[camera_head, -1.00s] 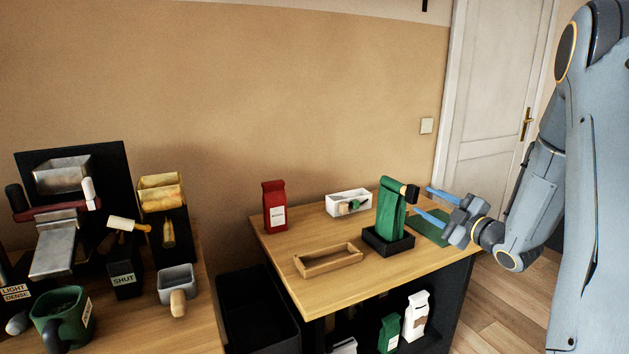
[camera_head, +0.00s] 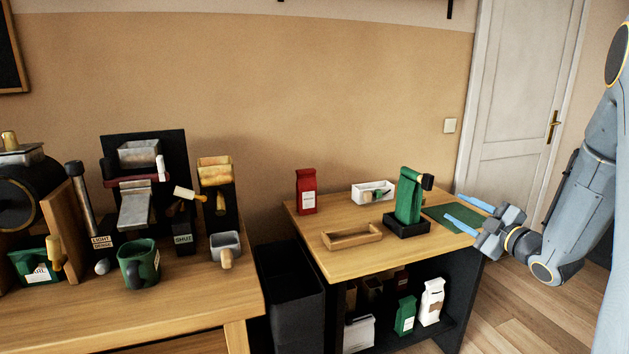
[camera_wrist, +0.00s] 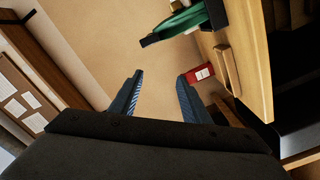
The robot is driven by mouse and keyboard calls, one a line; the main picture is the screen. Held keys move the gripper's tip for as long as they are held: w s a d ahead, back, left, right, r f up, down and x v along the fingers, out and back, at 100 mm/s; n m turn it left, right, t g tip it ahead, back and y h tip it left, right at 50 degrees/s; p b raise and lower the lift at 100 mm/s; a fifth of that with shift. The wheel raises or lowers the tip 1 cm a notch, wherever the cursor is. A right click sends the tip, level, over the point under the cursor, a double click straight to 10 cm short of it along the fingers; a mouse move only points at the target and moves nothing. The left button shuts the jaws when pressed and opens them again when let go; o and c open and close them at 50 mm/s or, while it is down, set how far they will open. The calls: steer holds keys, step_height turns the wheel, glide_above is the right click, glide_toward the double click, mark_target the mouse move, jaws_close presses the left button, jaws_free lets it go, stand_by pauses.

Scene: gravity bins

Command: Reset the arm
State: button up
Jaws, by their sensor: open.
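In the wrist view the gripper (camera_wrist: 158,92) also shows open and empty, with plain wall beyond the fingers. My arm comes in from the right side of the head view.
A red bag (camera_head: 306,192), a white box (camera_head: 373,192), a wooden tray (camera_head: 352,237) and a green mat (camera_head: 440,212) are on the table. A dark bin (camera_head: 290,296) stands left of it. The left bench (camera_head: 180,305) holds gravity bins and mugs. A door (camera_head: 515,100) is behind my arm.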

steer(key=s+a+f+m+g+h, duration=0.7)
steer(key=s+a+m+g, duration=0.1)
steer(key=m, duration=0.1)
steer(key=s+a+f+m+g, duration=0.1)
steer(key=s+a, duration=0.3)
steer(key=s, duration=0.4)
steer(key=s+a+f+m+g, duration=0.1)
steer(key=s+a+m+g, duration=0.2)
steer(key=s, duration=0.6)
steer(key=s+a+f+m+g+y, duration=0.1)
steer(key=s+a+g, duration=0.3)
steer(key=s, duration=0.4)
steer(key=shift+s+a+m, duration=0.15)
steer(key=shift+a+m, duration=0.25)
steer(key=shift+a, duration=0.1)
steer(key=shift+c, duration=1.1)
steer(key=shift+d, duration=0.15)
steer(key=shift+c, duration=0.4)
